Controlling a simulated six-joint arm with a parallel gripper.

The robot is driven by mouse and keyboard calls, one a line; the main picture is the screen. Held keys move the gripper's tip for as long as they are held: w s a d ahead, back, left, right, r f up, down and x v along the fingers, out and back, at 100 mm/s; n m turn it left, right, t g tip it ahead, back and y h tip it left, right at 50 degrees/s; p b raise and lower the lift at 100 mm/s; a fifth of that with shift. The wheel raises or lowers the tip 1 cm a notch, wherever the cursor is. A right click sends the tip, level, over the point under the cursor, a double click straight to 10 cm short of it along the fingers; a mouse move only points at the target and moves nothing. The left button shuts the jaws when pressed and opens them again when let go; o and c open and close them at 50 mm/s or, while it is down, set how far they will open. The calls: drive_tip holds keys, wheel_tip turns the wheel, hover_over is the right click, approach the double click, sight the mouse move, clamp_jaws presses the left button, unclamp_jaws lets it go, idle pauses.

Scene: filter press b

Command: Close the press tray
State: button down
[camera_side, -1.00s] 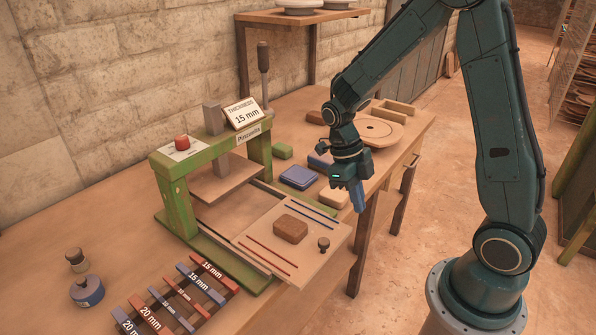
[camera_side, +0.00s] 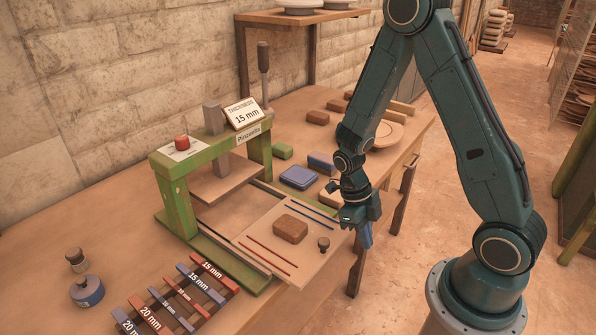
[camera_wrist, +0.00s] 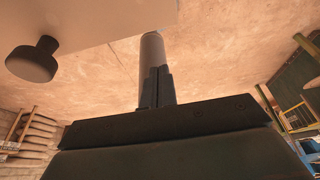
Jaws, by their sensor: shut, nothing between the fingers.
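The press tray (camera_side: 310,257) is slid out of the green press (camera_side: 178,207) toward the front right. A brown clay block (camera_side: 290,229) lies on it between a pair of blue strips (camera_side: 309,216) and a pair of red strips (camera_side: 270,252). A dark knob (camera_side: 323,244) stands near the tray's outer edge. In the wrist view the knob (camera_wrist: 32,60) and the tray's pale edge (camera_wrist: 100,22) are at upper left. My gripper (camera_side: 366,240) is shut and empty, pointing down just beyond the tray's outer edge, right of the knob. Its shut fingers show in the wrist view (camera_wrist: 157,88).
Marked strips in a rack (camera_side: 180,296) and a blue jar (camera_side: 87,291) stand in front. A blue box (camera_side: 299,177) sits behind the tray. Open floor lies to the right.

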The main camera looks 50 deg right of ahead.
sight(289, 205)
drive_tip(key=shift+w, duration=2.05)
drive_tip(key=shift+w, duration=0.1)
drive_tip(key=w, duration=1.9)
drive_tip(key=shift+w, duration=0.35)
drive_tip(key=shift+s, duration=0.1)
drive_tip(key=s, duration=2.4)
wheel_tip(289, 205, up, 20)
drive_tip(key=w+a+n+t, duration=0.1)
drive_tip(key=n+t, duration=0.3)
drive_tip(key=n, duration=1.1)
drive_tip(key=shift+w+a, duration=0.15)
drive_tip(key=shift+a, duration=0.75)
